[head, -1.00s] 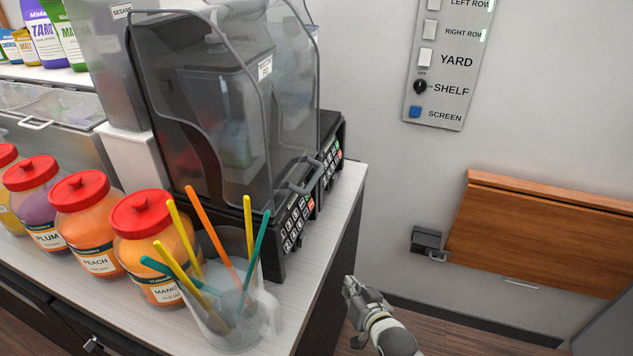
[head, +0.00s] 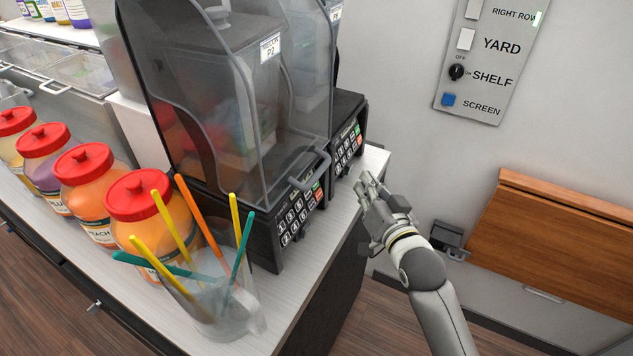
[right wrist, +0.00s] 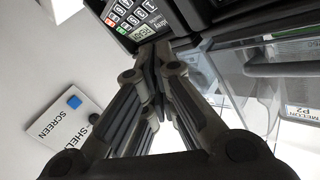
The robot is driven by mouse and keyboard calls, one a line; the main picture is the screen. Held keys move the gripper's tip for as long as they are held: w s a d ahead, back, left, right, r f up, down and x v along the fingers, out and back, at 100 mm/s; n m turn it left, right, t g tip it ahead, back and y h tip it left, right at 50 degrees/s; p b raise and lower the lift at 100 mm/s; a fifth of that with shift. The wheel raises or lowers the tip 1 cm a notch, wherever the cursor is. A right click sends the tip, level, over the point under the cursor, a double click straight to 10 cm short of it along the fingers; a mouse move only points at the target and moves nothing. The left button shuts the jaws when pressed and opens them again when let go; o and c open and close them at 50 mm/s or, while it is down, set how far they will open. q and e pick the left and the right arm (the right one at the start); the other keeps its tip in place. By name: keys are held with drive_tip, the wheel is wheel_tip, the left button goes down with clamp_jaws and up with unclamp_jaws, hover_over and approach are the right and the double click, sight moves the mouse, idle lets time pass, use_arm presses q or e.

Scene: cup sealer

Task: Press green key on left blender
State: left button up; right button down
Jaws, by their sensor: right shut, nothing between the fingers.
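The left blender (head: 205,110), under a clear cover with a handle, stands on the counter. Its keypad (head: 296,218) faces right, with a small green key (head: 315,186) at its far end above a red one. The right blender's keypad (head: 345,150) lies just behind. My right gripper (head: 366,180) is shut and empty, beside the counter edge, right of both keypads and apart from them. In the right wrist view, its closed fingers (right wrist: 150,60) point toward a keypad (right wrist: 130,14) with green and red keys, apparently the right blender's. My left gripper is not in view.
A clear cup (head: 225,315) with colored sticks stands in front of the left blender. Red-lidded jars (head: 138,195) line the counter. A wall switch panel (head: 480,60) and a folded wooden board (head: 550,250) are at right. Space beyond the counter edge is clear.

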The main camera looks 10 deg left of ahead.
sight(325, 173)
drive_tip(key=w+a+f+b, duration=0.1)
drive_tip(key=a, duration=0.1)
drive_tip(key=w+a+b, duration=0.1)
drive_tip(key=a+b, duration=0.1)
drive_tip(key=w+a+f+b, duration=0.1)
drive_tip(key=a, duration=0.1)
drive_tip(key=shift+a+f+b, duration=0.3)
drive_tip(key=shift+f, duration=0.05)
drive_tip(key=shift+w+a+f, duration=0.1)
drive_tip(key=shift+w+a, duration=0.1)
drive_tip(key=shift+a, duration=0.35)
idle(0.8)
drive_tip(key=shift+w+a+f, duration=0.1)
drive_tip(key=shift+w+a, duration=0.05)
drive_tip(key=shift+a, duration=0.2)
